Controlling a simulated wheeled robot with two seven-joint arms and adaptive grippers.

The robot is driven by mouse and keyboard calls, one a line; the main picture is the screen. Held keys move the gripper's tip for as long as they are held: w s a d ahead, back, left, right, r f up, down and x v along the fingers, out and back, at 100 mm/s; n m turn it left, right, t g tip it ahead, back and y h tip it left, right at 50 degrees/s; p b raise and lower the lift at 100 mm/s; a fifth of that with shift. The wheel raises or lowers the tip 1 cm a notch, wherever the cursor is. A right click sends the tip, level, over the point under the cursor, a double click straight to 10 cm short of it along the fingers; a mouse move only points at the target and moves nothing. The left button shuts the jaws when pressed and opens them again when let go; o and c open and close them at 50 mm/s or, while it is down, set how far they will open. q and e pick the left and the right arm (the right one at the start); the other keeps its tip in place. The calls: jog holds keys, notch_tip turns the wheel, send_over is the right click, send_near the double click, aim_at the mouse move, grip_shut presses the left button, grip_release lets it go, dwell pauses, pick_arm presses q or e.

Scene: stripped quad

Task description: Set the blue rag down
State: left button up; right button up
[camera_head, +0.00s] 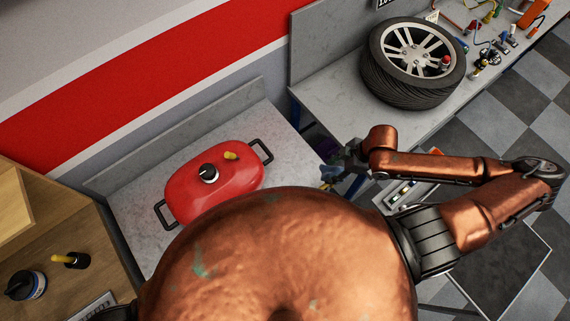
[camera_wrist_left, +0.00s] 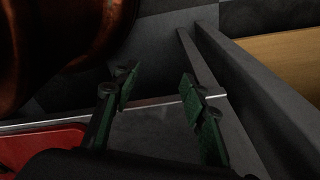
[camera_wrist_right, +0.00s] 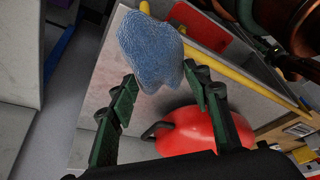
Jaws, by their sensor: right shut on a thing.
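The blue rag (camera_wrist_right: 150,50) is a crumpled, textured bundle at the fingertips of my right gripper (camera_wrist_right: 160,90) in the right wrist view. The gripper is shut on it, its two fingers apart with the rag at their tips. In the head view my right gripper (camera_head: 346,172) is at the right edge of the pale counter, and a small bit of the blue rag (camera_head: 328,173) shows beside it. I cannot tell whether the rag touches anything below. My left gripper (camera_wrist_left: 160,90) is open and empty in the left wrist view; the head view does not show it.
A red lidded pot (camera_head: 190,196) with black handles stands on the pale counter (camera_head: 255,120); a small yellow-tipped item lies on its lid. A tyre (camera_head: 385,82) and small parts occupy the bench at the right. A wooden surface (camera_head: 75,225) holds small items at the left.

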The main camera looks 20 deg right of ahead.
jog(key=w+a+f+b, duration=0.1)
jog(key=b, duration=0.1)
jog(key=w+a+f+b, duration=0.1)
jog(key=w+a+b, duration=0.1)
jog(key=shift+w+f, duration=0.15)
jog(key=shift+f, duration=0.2)
jog(key=w+a+f, duration=0.1)
jog(key=w+a, duration=0.1)
jog(key=w, duration=0.1)
send_near(294, 170)
jog(key=shift+w+a+f, duration=0.25)
jog(key=shift+a+f, duration=0.4)
jog(key=shift+f, duration=0.05)
jog(key=shift+w+a+f, duration=0.2)
jog(key=shift+f, duration=0.15)
notch_tip(294, 170, down, 3)
jog(key=shift+w+p, duration=0.1)
jog(key=shift+p, duration=0.35)
jog(key=shift+f, duration=0.25)
jog(key=o, duration=1.1)
pick_arm(q)
jog(key=f, duration=0.4)
jog(key=shift+s+a, duration=0.1)
jog(key=shift+s, duration=0.3)
